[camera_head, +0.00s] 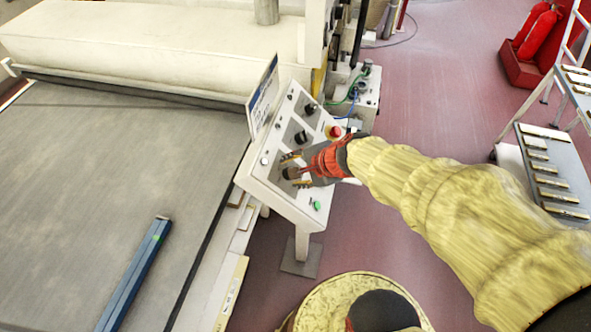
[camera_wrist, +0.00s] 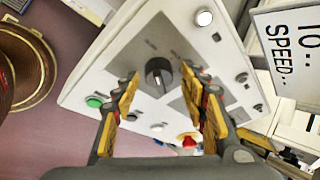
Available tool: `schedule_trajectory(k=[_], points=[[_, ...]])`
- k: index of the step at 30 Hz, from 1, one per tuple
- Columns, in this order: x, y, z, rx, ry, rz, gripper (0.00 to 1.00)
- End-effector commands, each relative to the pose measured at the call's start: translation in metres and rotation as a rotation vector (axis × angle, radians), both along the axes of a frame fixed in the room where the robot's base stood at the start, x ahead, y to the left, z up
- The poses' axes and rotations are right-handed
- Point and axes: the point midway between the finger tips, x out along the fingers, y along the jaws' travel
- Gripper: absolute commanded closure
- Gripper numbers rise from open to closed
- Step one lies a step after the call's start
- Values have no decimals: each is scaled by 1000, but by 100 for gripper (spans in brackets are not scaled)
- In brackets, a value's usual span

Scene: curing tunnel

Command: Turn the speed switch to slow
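A white slanted control panel (camera_head: 252,178) stands on a post and carries several black rotary switches. My gripper (camera_head: 288,170) is at its lower left part. In the wrist view, one black rotary switch (camera_wrist: 158,75) on a grey plate lies between the open fingertips of my gripper (camera_wrist: 160,78), with a gap on each side. Its pointer mark runs roughly up and down in that view. The small labels around it are too blurred to read, so I cannot tell which switch is for speed. Two other black switches (camera_head: 301,137) and (camera_head: 310,109) sit higher on the panel.
A sign (camera_head: 263,97) reading "SPEED" in the wrist view (camera_wrist: 285,60) stands along the panel's edge. A green button (camera_head: 317,205) and a red button (camera_head: 333,131) are near the gripper. A conveyor (camera_head: 100,160) with a blue bar (camera_head: 135,275) lies left.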

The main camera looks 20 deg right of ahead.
Motion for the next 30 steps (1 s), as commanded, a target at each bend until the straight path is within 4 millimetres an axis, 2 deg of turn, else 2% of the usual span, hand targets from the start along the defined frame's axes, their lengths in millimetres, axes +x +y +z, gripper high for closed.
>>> schedule_trajectory(k=[11,14,24,30], points=[[-3,-2,5,1,-2,-1,55],[-10,-5,15,-1,-3,0,55],[-48,-21,69,-1,-4,-3,55],[-62,-26,89,1,-2,-3,55]])
